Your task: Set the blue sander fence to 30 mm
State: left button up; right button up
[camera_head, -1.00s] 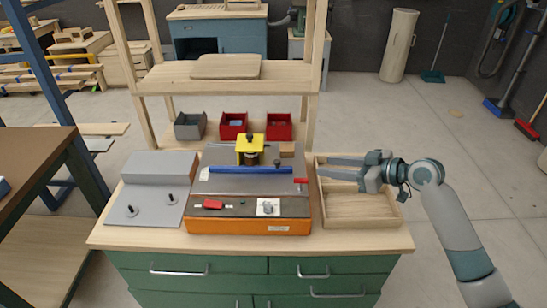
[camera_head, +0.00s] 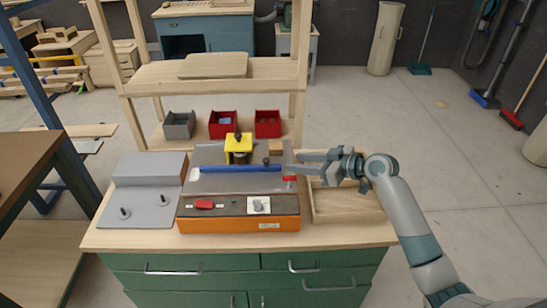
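The blue fence (camera_head: 240,168) lies across the grey top of the orange-based sander (camera_head: 238,224) on the bench. A yellow guard (camera_head: 238,145) stands behind the fence, around the spindle. A red lever (camera_head: 290,180) sits at the right end of the sander top, and a dark knob (camera_head: 267,161) stands just behind the fence. My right gripper (camera_head: 300,164) is open, with its fingers pointing left, at the fence's right end above the tray's left edge. I cannot tell whether it touches anything. The scale reading is too small to make out. My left gripper is not in view.
A wooden tray (camera_head: 345,216) stands right of the sander. A grey stepped block with two pegs (camera_head: 140,205) stands on the left. A grey bin (camera_head: 179,126) and two red bins (camera_head: 222,125) sit behind, under a wooden shelf (camera_head: 155,83).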

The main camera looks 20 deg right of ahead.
aim_at(267, 160)
jog(key=p+x, duration=0.2)
jog(key=x, duration=0.6)
jog(key=shift+w+a+f, duration=0.1)
jog(key=shift+w+a, duration=0.1)
jog(key=shift+w, duration=0.05)
jog(key=shift+p+x, duration=0.35)
jog(key=shift+x, duration=0.55)
jog(key=shift+f, duration=0.1)
jog(key=shift+c, duration=0.3)
